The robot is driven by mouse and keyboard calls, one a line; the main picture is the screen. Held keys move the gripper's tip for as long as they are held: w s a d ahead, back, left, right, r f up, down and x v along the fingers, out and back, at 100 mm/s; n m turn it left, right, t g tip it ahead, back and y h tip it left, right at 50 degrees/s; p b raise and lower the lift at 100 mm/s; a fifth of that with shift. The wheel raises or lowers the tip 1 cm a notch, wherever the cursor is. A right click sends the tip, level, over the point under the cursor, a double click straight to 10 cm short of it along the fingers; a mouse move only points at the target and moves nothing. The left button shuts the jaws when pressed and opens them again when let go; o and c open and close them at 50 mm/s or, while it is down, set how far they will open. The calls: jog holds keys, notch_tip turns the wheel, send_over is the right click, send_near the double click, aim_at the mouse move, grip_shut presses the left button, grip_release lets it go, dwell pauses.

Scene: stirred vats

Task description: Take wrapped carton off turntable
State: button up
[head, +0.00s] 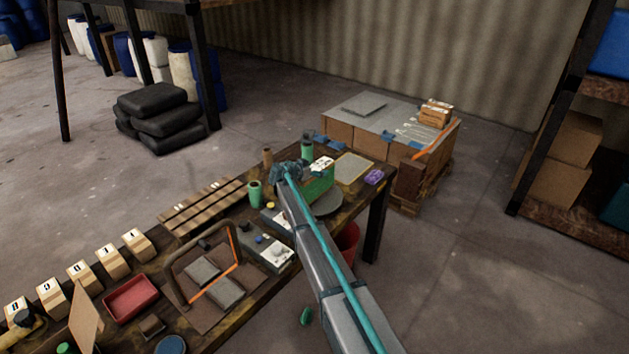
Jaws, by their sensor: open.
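A green block-shaped item (319,187), which looks like the wrapped carton, stands near the right end of the workbench. A small white labelled piece (322,163) shows at its top. A grey disc (328,204), which looks like the turntable, shows at its lower right; whether the carton rests on it is partly hidden by my arm. My gripper (286,169) is open, at the carton's upper left in the picture. It is small and dark here, and I cannot tell whether it touches the carton. My arm hides part of the carton's left side.
A yellow-edged tray (353,168) and a purple item (374,177) lie to the right. A control box (267,253) and a frame sealer (203,262) are nearer. A loaded pallet (385,130) stands behind.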

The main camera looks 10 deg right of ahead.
grip_shut()
dwell(0.5)
jog(key=shift+r, duration=0.2)
